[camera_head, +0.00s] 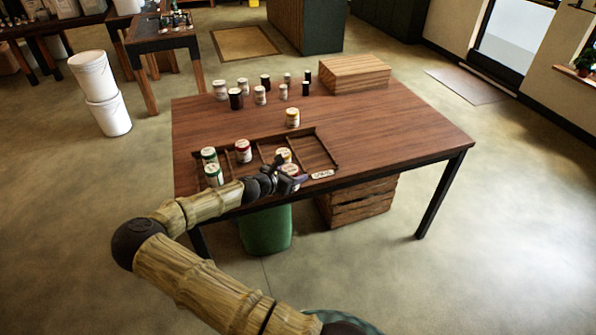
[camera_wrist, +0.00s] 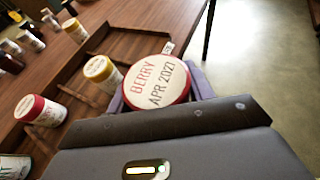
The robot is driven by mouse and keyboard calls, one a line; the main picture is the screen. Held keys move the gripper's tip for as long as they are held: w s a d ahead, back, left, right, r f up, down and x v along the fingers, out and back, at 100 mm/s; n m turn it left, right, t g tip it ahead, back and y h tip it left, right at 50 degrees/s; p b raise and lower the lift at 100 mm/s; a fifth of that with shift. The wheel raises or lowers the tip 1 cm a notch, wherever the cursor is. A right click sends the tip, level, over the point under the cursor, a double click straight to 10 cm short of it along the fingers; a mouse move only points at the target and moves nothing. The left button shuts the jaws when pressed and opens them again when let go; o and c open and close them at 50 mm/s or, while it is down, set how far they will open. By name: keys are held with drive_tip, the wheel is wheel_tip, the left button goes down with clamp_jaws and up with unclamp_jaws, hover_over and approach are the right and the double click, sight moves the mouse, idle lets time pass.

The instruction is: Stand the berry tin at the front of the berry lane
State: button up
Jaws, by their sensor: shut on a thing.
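The berry tin (camera_wrist: 157,84) has a white lid with a red rim that reads "BERRY APR 2021". My gripper (camera_head: 288,181) is shut on it; the fingers show on both sides of it in the wrist view. In the head view the tin (camera_head: 291,169) is partly hidden by the gripper, at the tray's front edge, in front of a yellow-lidded tin (camera_head: 284,155). I cannot tell whether its base touches anything. The divided wooden tray (camera_head: 335,163) has a red-lidded tin (camera_head: 243,150) in a lane further left, with small lid writing.
Two green-lidded tins (camera_head: 213,174) stand in the leftmost lane. The rightmost lane looks empty, with a small label (camera_head: 322,174) at its front. Another yellow-lidded tin (camera_head: 292,117) stands behind the tray. Several jars and a wooden box (camera_head: 354,73) stand at the table's back.

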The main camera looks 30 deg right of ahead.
drive_tip(key=w+a+f+n+t+y, duration=0.1)
drive_tip(key=a+f+n+t+y, duration=0.55)
drive_tip(key=a, duration=0.55)
drive_tip(key=s+a+f+n+t+y, duration=0.1)
drive_tip(key=s+a+n+y, duration=0.1)
drive_tip(key=a, duration=0.5)
drive_tip(key=s+a+f+n+t+y, duration=0.1)
drive_tip(key=s+a+n+t+y, duration=0.1)
drive_tip(key=a+n, duration=0.4)
drive_tip(key=shift+s+a+y, duration=0.45)
drive_tip(key=shift+s+y, duration=0.2)
drive_tip(key=shift+y, duration=0.5)
drive_tip(key=shift+n+t, duration=0.25)
